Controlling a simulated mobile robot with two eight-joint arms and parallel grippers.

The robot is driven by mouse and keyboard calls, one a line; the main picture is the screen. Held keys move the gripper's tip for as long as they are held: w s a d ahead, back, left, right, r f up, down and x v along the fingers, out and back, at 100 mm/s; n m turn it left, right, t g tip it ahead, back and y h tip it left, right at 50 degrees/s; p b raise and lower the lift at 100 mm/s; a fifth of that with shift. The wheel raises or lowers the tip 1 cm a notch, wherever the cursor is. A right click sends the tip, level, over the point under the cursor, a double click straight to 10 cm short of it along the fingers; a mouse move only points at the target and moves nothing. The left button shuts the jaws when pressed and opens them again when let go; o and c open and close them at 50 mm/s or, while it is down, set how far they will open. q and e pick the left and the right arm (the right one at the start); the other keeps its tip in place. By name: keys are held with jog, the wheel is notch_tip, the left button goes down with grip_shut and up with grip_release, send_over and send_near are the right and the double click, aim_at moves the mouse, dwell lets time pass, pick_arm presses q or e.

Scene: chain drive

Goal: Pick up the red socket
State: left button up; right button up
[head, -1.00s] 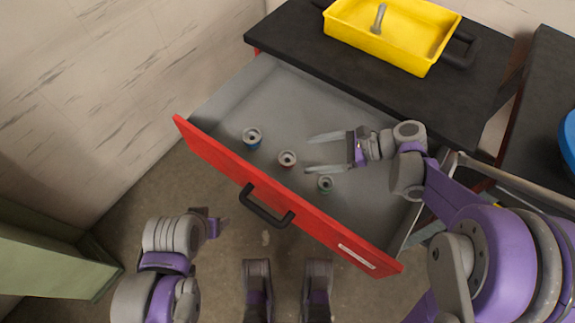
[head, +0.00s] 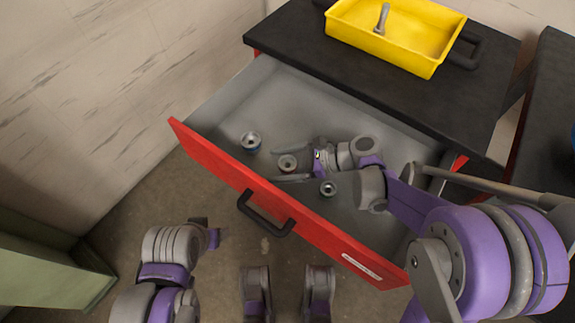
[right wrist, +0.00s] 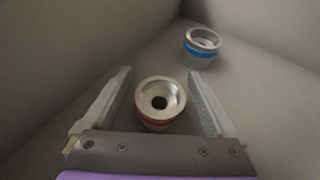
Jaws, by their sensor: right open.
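The red socket (head: 287,164) is a short metal cylinder with a red band, standing upright on the drawer floor. In the right wrist view the red socket (right wrist: 160,103) sits between the two open fingers, with a gap visible on either side. My right gripper (head: 282,166) is open, low in the drawer, its fingers on both sides of the socket. It also shows in the right wrist view (right wrist: 162,95). My left gripper (head: 214,230) is outside the drawer at the lower left; its fingers are too unclear to judge.
The blue-banded socket (head: 250,141) stands to the left in the drawer, and another socket (head: 328,188) stands just right of the gripper. The open drawer has a red front (head: 215,165). A yellow tray (head: 350,40) with a metal piece in it rests on the black top.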

jog(key=shift+a, duration=0.1)
grip_shut()
dwell(0.4)
